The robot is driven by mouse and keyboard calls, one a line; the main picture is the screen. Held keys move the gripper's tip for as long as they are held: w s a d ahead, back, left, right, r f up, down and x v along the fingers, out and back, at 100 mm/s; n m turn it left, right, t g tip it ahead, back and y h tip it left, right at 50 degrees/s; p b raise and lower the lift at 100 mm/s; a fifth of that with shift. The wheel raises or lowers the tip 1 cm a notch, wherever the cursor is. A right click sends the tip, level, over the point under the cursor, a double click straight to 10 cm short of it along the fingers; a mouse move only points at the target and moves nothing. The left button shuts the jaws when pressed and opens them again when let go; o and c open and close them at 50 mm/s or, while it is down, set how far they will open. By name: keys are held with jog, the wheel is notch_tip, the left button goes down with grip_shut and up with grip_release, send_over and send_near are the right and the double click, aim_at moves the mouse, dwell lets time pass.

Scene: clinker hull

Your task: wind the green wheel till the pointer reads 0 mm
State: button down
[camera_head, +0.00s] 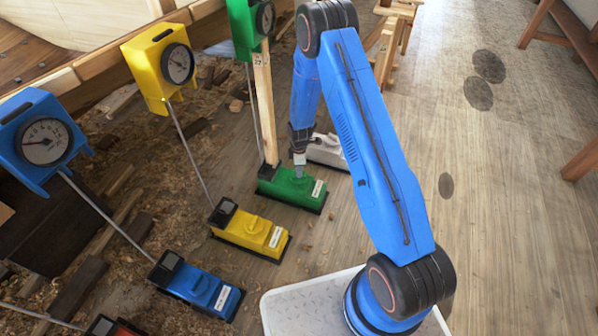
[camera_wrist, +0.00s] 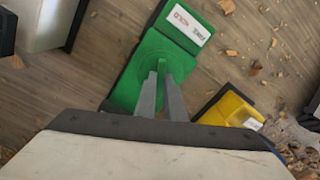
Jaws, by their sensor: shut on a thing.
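The green winch box (camera_head: 292,187) sits on the plank floor at the centre, with a white label at its right end. Its green wheel (camera_wrist: 166,66) shows in the wrist view between and beyond my fingers. My gripper (camera_head: 299,160) points down onto the top of the green box. In the wrist view my gripper's (camera_wrist: 161,88) two grey fingers are close together, shut on the green wheel. The green gauge box (camera_head: 254,22) stands at the top on a wooden post. Its dial (camera_head: 265,18) is small and angled, and the pointer reading cannot be made out.
A yellow box (camera_head: 250,232) and a blue box (camera_head: 200,286) stand to the left, with a yellow gauge (camera_head: 176,63) and a blue gauge (camera_head: 44,141). A white box (camera_head: 327,151) stands behind. Open floor (camera_head: 510,170) lies right.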

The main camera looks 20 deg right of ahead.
jog(key=m, duration=0.6)
jog(key=shift+m, duration=2.5)
jog(key=c, duration=1.8)
grip_release()
jog(key=shift+c, duration=0.2)
